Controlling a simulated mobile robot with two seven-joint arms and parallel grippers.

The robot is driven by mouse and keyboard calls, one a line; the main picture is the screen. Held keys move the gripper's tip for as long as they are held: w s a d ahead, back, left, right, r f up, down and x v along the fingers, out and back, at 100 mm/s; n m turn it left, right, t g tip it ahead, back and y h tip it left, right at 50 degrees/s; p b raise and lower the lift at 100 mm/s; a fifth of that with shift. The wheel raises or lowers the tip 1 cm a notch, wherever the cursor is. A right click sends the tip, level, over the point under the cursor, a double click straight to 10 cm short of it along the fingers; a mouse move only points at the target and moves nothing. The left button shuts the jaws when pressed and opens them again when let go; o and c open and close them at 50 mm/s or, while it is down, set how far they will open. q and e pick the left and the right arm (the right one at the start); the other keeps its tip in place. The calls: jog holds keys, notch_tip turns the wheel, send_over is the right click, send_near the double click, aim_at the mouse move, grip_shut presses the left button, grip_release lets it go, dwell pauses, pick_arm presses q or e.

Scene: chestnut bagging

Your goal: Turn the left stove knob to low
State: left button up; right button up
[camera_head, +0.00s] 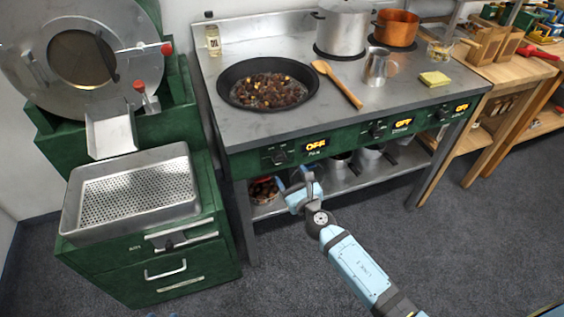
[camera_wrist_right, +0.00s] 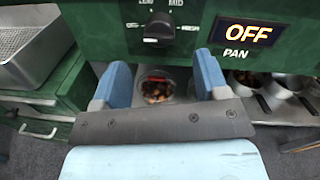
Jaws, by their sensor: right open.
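The left stove knob (camera_head: 279,156) is a dark knob on the green front panel, below the pan. In the right wrist view the knob (camera_wrist_right: 158,28) is at the top centre, with LOW, MID and HIGH style marks around it. The display beside it (camera_wrist_right: 243,34) reads OFF above the word PAN. My right gripper (camera_head: 299,178) is in front of and a little below the knob. In the right wrist view its two blue fingers (camera_wrist_right: 163,82) are apart, with nothing between them, and do not touch the knob. My left gripper is not in view.
A black pan of chestnuts (camera_head: 267,84) sits on the stove top (camera_head: 330,100), with a wooden spoon (camera_head: 338,84) beside it. Other knobs and OFF displays are to the right. A perforated tray (camera_head: 131,193) stands on the green cabinet at left. A lower shelf holds pots.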

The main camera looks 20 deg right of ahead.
aim_at(282, 162)
jog(key=w, duration=0.7)
jog(key=shift+a+b, duration=0.3)
jog(key=shift+a, duration=0.1)
jog(key=c, duration=0.9)
